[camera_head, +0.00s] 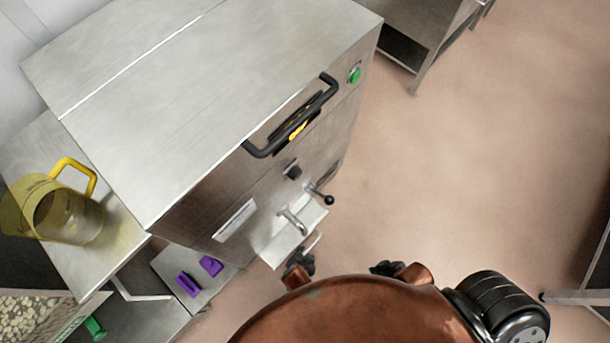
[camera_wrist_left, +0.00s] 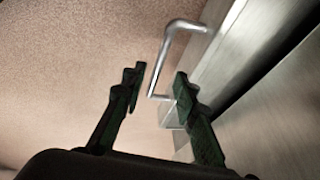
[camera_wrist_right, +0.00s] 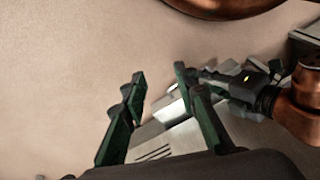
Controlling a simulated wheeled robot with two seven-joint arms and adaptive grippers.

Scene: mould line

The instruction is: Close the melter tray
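The melter (camera_head: 190,95) is a large steel box with a black bar handle on its front. Its steel melter tray (camera_head: 280,250) juts out low at the front, below the spout. A thin metal handle (camera_head: 314,243) is on the tray's outer side and also shows in the left wrist view (camera_wrist_left: 168,55). My left gripper (camera_head: 303,262) is right by this handle; in its wrist view the fingers (camera_wrist_left: 157,92) are open, with the handle just beyond and between them. Contact cannot be told. My right gripper (camera_head: 388,268) is open and empty, to the right; its fingers show in the right wrist view (camera_wrist_right: 160,88).
A black-knobbed lever (camera_head: 322,196) and a spout (camera_head: 293,220) stick out above the tray. A yellow jug (camera_head: 60,210) stands on a steel surface at left. Purple pieces (camera_head: 188,284) lie on a lower surface.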

